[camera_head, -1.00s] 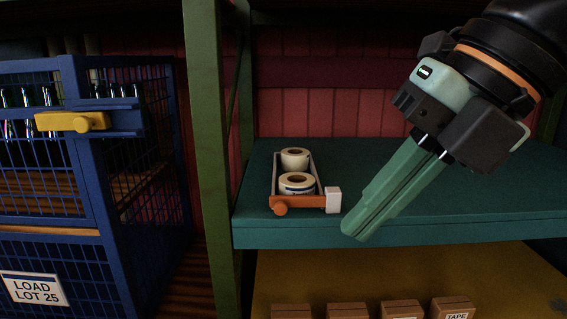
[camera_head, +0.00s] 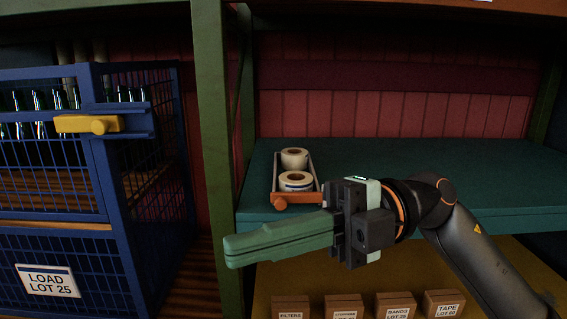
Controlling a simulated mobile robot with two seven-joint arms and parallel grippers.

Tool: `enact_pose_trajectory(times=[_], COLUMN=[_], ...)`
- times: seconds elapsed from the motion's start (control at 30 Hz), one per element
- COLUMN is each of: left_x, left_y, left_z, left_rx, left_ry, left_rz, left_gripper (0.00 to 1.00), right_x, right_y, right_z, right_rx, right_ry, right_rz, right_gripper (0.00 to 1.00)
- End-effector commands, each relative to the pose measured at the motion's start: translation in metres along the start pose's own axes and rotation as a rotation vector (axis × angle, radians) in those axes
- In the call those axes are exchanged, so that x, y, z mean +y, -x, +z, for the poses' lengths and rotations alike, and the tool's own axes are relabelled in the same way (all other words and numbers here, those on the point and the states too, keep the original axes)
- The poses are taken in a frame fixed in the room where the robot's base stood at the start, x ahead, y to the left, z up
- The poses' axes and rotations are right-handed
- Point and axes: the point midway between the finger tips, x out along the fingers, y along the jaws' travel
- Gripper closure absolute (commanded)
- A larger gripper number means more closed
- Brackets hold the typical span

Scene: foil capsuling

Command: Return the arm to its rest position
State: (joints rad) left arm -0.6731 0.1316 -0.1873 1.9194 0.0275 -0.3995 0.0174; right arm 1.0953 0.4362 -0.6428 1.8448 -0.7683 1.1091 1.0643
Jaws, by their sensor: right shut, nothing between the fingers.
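My right gripper (camera_head: 230,252) is in the head view, with its green fingers pressed together and pointing left. It is empty. It hangs in front of the teal shelf's front edge, below and in front of a small tray (camera_head: 276,188) with an orange front and knob. The gripper body hides the tray's right front corner. My right arm (camera_head: 478,262) comes in from the lower right, bent at the wrist. My left gripper is not in view.
The tray holds two tape rolls (camera_head: 294,158) on the teal shelf (camera_head: 450,170), which is otherwise clear. A green post (camera_head: 211,120) stands left of the fingers. A blue cage (camera_head: 110,230) with bottles and a yellow latch (camera_head: 88,124) is at left. Labelled boxes (camera_head: 394,306) sit below.

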Motion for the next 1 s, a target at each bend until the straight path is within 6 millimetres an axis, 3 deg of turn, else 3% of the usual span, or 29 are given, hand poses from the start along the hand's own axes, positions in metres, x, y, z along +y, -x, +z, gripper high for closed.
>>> enact_pose_trajectory(times=[0.13,0.27,0.37,0.47,0.57,0.73,0.87,1.0], left_x=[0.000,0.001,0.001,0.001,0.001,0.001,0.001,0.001], left_y=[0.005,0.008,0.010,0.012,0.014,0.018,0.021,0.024], left_z=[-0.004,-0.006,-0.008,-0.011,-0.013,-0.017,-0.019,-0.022], left_rx=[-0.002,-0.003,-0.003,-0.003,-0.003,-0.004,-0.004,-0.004], left_ry=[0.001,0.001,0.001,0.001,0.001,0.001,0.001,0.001], left_rz=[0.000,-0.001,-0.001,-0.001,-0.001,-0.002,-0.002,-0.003], left_gripper=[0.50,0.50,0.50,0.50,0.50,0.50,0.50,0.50], right_x=[0.007,0.001,-0.016,-0.047,-0.092,-0.199,-0.297,-0.398], right_y=[0.018,0.047,0.075,0.106,0.136,0.178,0.197,0.199], right_z=[0.025,0.056,0.082,0.108,0.131,0.150,0.141,0.108], right_rx=[-0.014,-0.097,-0.199,-0.331,-0.490,-0.805,-1.061,-1.314], right_ry=[-0.085,-0.170,-0.252,-0.350,-0.464,-0.698,-0.907,-1.141], right_rz=[0.342,0.619,0.814,0.988,1.134,1.306,1.364,1.351], right_gripper=[1.00,1.00,1.00,1.00,1.00,1.00,1.00,1.00])
